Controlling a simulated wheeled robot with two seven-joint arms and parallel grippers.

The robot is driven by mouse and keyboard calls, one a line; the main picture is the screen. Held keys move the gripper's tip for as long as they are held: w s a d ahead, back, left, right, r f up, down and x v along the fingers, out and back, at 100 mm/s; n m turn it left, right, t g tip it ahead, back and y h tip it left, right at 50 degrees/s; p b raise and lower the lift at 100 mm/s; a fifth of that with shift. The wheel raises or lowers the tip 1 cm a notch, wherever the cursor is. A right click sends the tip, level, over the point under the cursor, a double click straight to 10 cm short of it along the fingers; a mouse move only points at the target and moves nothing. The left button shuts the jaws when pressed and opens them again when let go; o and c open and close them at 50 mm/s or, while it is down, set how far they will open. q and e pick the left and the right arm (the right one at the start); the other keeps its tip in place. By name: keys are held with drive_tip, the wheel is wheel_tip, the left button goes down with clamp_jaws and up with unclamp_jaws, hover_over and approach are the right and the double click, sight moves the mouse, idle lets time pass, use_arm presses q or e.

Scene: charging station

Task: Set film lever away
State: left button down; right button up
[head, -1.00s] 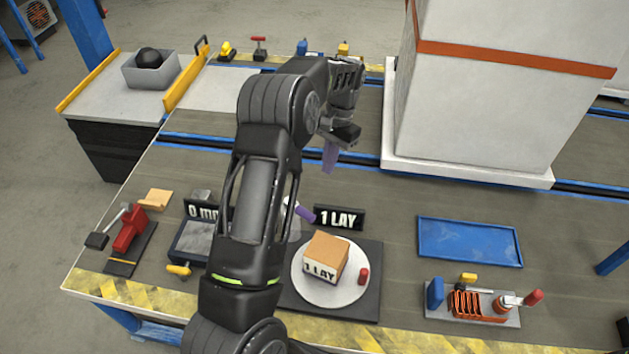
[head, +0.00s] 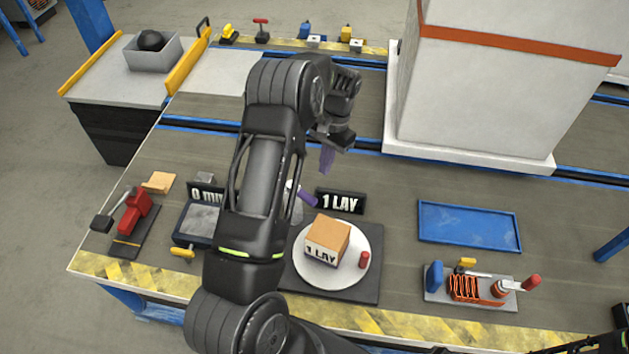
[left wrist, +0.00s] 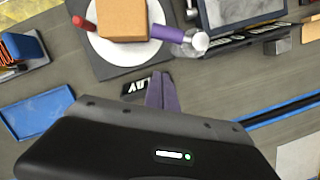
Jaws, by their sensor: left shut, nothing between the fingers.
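The lever with a purple handle (head: 300,194) stands behind the round white plate, between the dark screen and the "1 LAY" sign (head: 339,201). I take it to be the film lever. In the left wrist view its purple handle (left wrist: 167,33) points left from a pale round end. My left gripper (head: 327,170) has purple fingers, shut and empty, above the table behind the sign. In the left wrist view the left gripper (left wrist: 161,78) overlaps the sign in the picture, apart from the handle. My left arm hides part of the screen area. My right gripper is not visible.
A cardboard box (head: 327,239) and a red knob (head: 364,260) are on the white plate (head: 320,279). A blue tray (head: 469,226) lies right. A large wrapped stack (head: 495,100) stands behind it. A red lever device (head: 132,213) is left.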

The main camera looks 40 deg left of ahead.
sight(309, 196)
use_arm(q)
drive_tip(key=s+f+p, duration=0.1)
drive_tip(key=s+f, duration=0.1)
drive_tip(key=s+f+p, duration=0.1)
drive_tip(key=s, duration=0.1)
drive_tip(key=shift+s+f, duration=0.3)
drive_tip(key=shift+f, duration=0.1)
drive_tip(key=shift+s+m, duration=0.15)
drive_tip(key=shift+m, duration=0.15)
drive_tip(key=s+m+b, duration=0.1)
drive_tip(key=m, duration=0.1)
drive_tip(key=s+m+y, duration=0.1)
drive_tip(key=m, duration=0.1)
drive_tip(key=shift+s+d+m+b, duration=0.35)
drive_tip(key=shift+d+m+b, duration=0.05)
drive_tip(key=shift+s+a+m+t+y+b, duration=0.2)
drive_tip(key=shift+s+m, duration=0.45)
drive_tip(key=shift+m, duration=0.55)
drive_tip(key=shift+s+a+m+t+y+b, duration=0.2)
drive_tip(key=shift+s+m, duration=0.4)
drive_tip(key=shift+m, duration=0.6)
drive_tip(key=shift+s+a+m+t+y+b, duration=0.1)
drive_tip(key=shift+s+a+m+t+y, duration=0.15)
drive_tip(key=shift+s+m, duration=0.7)
drive_tip(key=shift+w+m, duration=0.25)
